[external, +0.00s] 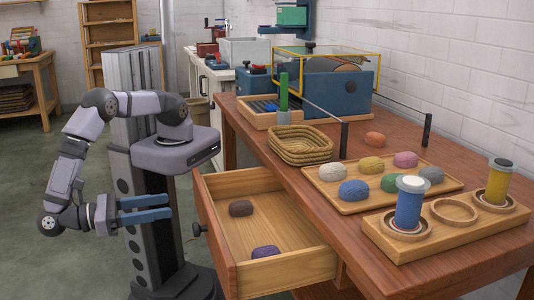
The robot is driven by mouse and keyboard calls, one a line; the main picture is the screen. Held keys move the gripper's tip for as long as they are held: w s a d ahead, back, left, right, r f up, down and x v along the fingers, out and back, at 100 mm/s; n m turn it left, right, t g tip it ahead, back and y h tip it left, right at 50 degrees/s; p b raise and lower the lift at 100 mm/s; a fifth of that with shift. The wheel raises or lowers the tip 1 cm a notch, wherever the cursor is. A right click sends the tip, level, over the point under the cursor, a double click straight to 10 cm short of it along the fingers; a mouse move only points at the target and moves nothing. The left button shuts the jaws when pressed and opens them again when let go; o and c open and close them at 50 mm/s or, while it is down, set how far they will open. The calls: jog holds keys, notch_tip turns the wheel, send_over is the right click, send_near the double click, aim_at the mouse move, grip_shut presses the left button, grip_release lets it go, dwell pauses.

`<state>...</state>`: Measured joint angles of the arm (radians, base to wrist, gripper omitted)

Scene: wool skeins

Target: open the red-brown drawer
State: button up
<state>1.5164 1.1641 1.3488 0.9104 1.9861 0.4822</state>
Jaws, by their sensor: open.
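The drawer (285,271) juts out to the left from under the red-brown worktable, standing open. Its inside is light wood, and its front panel carries a dark round knob (198,229) on the left side. A brown skein (241,208) and a purple skein (266,252) lie inside it. My gripper (168,208) has two blue fingers, spread apart with nothing between them. It is left of the drawer front in the picture, apart from the knob. The drawer's outer front is mostly hidden.
The worktable (365,230) holds a wicker basket (300,146), a wooden tray (345,207) of several skeins, and a wooden holder (455,245) with a blue and a yellow spool. A rod on dark posts (344,140) crosses above the tabletop. Floor is clear at far left.

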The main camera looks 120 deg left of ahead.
notch_tip(320, 180, up, 5)
jog(key=a+p, duration=0.1)
jog(key=p, duration=0.3)
notch_tip(320, 180, down, 10)
jog(key=g+h, duration=0.3)
jog(key=h, duration=0.1)
jog(key=p+x, duration=0.1)
jog(key=x, duration=0.6)
jog(key=shift+w+r, duration=0.2)
jog(key=shift+d, duration=0.15)
jog(key=shift+c, duration=0.2)
grip_shut()
jog(key=s+d+b, duration=0.1)
jog(key=s+d, duration=0.2)
jog(key=shift+s+d, duration=0.15)
jog(key=shift+d, duration=0.05)
